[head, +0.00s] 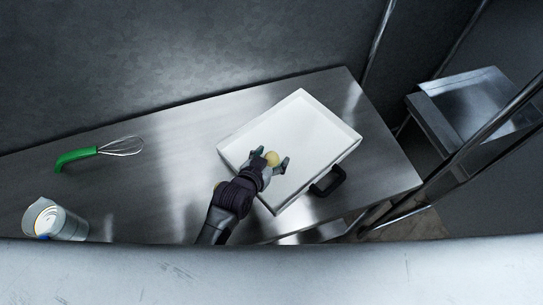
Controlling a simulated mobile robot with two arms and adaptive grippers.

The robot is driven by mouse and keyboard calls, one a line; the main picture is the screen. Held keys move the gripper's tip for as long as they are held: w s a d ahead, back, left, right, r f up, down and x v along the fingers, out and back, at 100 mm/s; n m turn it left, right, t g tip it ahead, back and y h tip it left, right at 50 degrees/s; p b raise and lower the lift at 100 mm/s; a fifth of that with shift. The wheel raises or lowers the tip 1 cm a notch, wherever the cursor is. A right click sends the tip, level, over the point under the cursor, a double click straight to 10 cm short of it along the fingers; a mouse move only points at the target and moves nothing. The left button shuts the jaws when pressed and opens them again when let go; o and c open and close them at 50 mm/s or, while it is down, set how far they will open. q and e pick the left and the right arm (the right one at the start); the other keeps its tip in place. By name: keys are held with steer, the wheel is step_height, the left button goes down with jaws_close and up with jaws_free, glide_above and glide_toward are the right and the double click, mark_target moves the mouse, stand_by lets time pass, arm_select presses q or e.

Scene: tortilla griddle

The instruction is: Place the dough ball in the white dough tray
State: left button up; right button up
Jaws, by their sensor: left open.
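The white dough tray (307,96) lies on the steel table, a shallow rectangular tray set at an angle. A small yellowish dough ball (272,158) shows over the tray's left half, at my left gripper. My left gripper (272,162) reaches over the tray's near-left edge, fingers spread, with the dough ball between or just beyond them. I cannot tell whether the ball touches the tray floor or a finger. My right gripper is not in view.
A green-handled whisk (78,157) lies on the table (165,205) at the left. A clear pitcher (62,222) stands near the left front edge. A black handle (328,182) is beside the tray's near-right side. A metal stand (465,100) is at the right. The table's middle-left is clear.

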arm_select(q)
steer(key=shift+r, duration=0.25)
steer(key=b+v, duration=0.1)
steer(key=v, duration=0.9)
steer(key=shift+s+a, duration=0.15)
steer(key=shift+s, duration=0.2)
steer(key=shift+s+a+r, duration=0.25)
steer(key=shift+s+r, duration=0.15)
steer(key=shift+s, duration=0.1)
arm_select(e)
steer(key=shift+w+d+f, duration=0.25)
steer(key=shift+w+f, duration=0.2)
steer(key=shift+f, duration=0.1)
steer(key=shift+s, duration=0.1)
